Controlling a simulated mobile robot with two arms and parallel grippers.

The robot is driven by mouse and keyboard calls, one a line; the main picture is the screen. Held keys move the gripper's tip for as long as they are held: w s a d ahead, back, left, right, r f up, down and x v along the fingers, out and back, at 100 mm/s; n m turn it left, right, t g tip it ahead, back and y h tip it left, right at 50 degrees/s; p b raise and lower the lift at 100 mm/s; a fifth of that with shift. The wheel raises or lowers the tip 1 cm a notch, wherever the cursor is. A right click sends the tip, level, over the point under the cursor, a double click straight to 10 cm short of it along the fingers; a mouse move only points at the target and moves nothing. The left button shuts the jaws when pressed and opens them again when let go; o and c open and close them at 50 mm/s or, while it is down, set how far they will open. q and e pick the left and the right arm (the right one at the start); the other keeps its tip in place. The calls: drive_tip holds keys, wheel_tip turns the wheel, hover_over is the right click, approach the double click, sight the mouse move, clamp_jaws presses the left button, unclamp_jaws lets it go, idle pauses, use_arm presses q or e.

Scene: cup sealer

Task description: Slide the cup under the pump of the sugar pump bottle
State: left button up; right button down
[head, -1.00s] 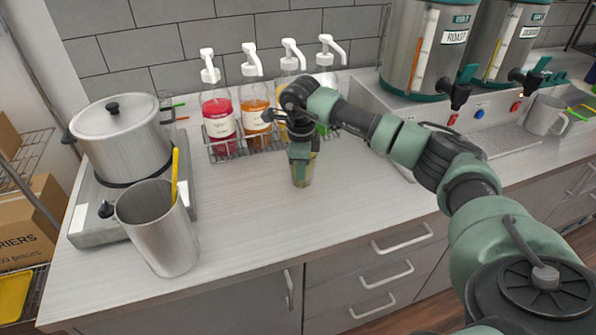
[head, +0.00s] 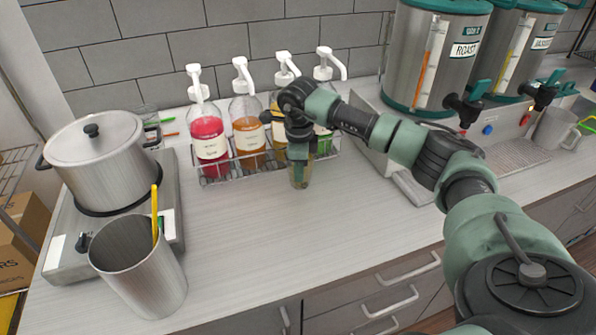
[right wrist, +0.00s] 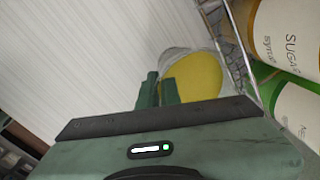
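A clear cup (head: 300,178) with yellow-green contents stands on the counter in front of the bottle rack. From above in the right wrist view, the cup (right wrist: 197,78) shows a round yellow inside. The sugar bottle (right wrist: 283,38), labelled "SUGAR syrup", stands in the rack beside it. In the head view its white pump (head: 286,72) rises behind my right wrist, which hides much of the bottle. My right gripper (head: 299,155) points down at the cup. Its fingers (right wrist: 158,90) are close together with nothing seen between them, right beside the cup; contact is unclear. My left gripper is out of view.
The wire rack (head: 236,169) also holds a red bottle (head: 208,135), an orange bottle (head: 248,130) and a green one (head: 323,140). A pot (head: 100,165) on a burner and a metal container (head: 140,270) stand left. Dispensers (head: 435,60) stand right.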

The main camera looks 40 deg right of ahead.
drive_tip(key=shift+s, duration=0.1)
drive_tip(key=c, duration=1.5)
unclamp_jaws()
drive_tip(key=shift+c, duration=0.2)
wheel_tip(320, 180, up, 8)
drive_tip(key=b, duration=0.2)
drive_tip(key=shift+s+a, duration=0.3)
drive_tip(key=shift+f, duration=0.1)
